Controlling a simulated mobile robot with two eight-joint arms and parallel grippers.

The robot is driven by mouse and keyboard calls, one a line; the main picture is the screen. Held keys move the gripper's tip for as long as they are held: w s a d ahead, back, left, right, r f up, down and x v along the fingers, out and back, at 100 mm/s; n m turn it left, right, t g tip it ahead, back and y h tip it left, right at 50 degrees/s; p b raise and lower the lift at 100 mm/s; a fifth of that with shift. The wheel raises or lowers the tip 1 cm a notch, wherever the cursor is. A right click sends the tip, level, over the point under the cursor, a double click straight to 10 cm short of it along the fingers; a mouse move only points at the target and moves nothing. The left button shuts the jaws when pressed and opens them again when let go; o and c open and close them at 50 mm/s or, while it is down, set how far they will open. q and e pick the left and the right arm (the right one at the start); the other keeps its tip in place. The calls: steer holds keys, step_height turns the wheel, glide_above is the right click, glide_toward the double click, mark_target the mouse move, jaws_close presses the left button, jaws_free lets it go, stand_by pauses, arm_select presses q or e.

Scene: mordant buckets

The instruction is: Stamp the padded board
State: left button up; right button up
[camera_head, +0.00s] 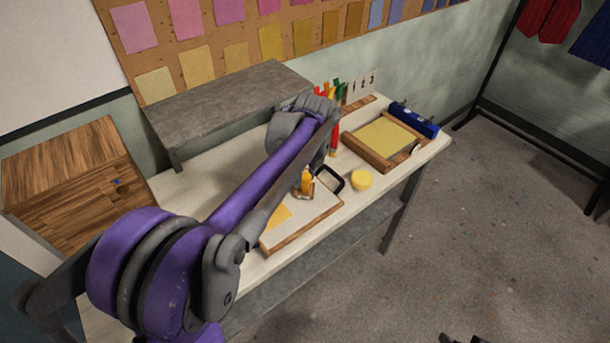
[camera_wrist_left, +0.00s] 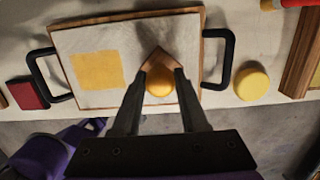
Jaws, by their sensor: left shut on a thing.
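The padded board (camera_head: 318,209) lies on the table, pale with a wooden edge and black handles. In the left wrist view the board (camera_wrist_left: 113,38) bears one yellow square print (camera_wrist_left: 98,70) on its left half. My left gripper (camera_wrist_left: 158,88) is shut on the stamp's round orange-yellow knob (camera_wrist_left: 159,82). The stamp's wooden block (camera_wrist_left: 157,60) is turned cornerwise over the board's right half. The stamp also shows in the head view (camera_head: 306,181). Whether it touches the pad is unclear, and its underside is hidden.
A wooden tray with a yellow pad (camera_head: 384,140) stands at the table's right, beside a blue roller-like object (camera_head: 414,120). A round yellow piece (camera_head: 361,180) lies right of the board. A grey raised shelf (camera_head: 225,105) stands behind. A dark red block (camera_wrist_left: 28,92) lies left of the board.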

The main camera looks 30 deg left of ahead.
arm_select(q)
steer(key=shift+f+b, duration=0.35)
steer(key=shift+f, duration=0.3)
arm_select(e)
steer(key=shift+s+f, duration=0.2)
steer(key=shift+f, duration=0.3)
stand_by(0.9)
arm_select(q)
steer(key=shift+r+p, duration=1.6)
steer(key=shift+r, duration=1.95)
arm_select(e)
steer(key=shift+w+r, duration=0.4)
steer(key=shift+r, duration=0.4)
steer(key=shift+w+r, duration=0.35)
steer(key=shift+r, duration=0.4)
steer(key=shift+w+r, duration=0.4)
steer(key=shift+r, duration=0.4)
steer(key=shift+s, duration=0.1)
arm_select(q)
steer(key=shift+w, duration=0.1)
